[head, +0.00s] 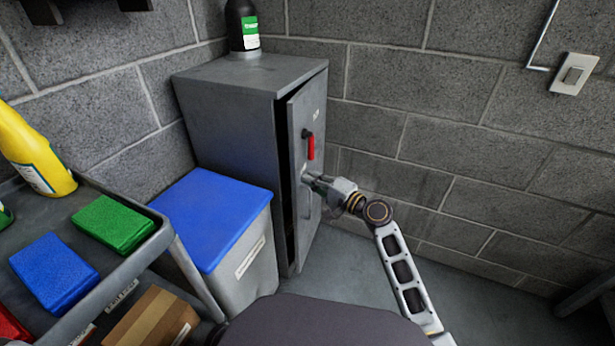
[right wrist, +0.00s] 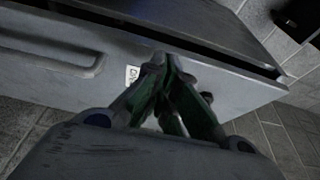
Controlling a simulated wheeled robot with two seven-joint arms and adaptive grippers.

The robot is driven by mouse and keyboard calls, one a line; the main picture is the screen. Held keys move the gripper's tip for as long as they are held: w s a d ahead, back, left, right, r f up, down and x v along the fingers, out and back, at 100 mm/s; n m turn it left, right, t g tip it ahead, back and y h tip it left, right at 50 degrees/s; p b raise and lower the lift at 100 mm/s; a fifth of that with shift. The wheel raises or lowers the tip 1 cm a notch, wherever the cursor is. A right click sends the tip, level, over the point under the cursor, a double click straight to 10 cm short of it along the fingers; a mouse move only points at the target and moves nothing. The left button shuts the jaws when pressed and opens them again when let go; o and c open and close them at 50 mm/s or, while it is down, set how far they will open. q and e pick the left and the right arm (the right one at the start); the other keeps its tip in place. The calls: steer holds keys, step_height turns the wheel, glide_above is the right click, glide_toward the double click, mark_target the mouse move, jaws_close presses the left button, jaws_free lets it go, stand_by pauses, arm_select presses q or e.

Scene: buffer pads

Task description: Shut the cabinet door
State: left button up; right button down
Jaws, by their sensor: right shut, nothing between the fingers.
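The grey metal cabinet (head: 228,108) stands in the corner, and its door (head: 303,103) is ajar, with a dark gap along its left and top edges. The door has a red handle (head: 310,147) and a long grey pull lower down. My right gripper (head: 310,179) is shut and empty, its fingertips at the door's outer face just below the red handle. In the right wrist view the closed fingers (right wrist: 168,66) are against or very near the door (right wrist: 235,92), beside a small white label; exact contact is unclear. My left gripper is not in view.
A blue-lidded grey bin (head: 212,220) stands close in front of the cabinet. A cart (head: 150,250) with sponges and a yellow bottle (head: 32,150) is at the left. A dark bottle (head: 242,27) stands on the cabinet. The floor right of the door looks clear.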

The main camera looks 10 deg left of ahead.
steer(key=v, duration=0.9)
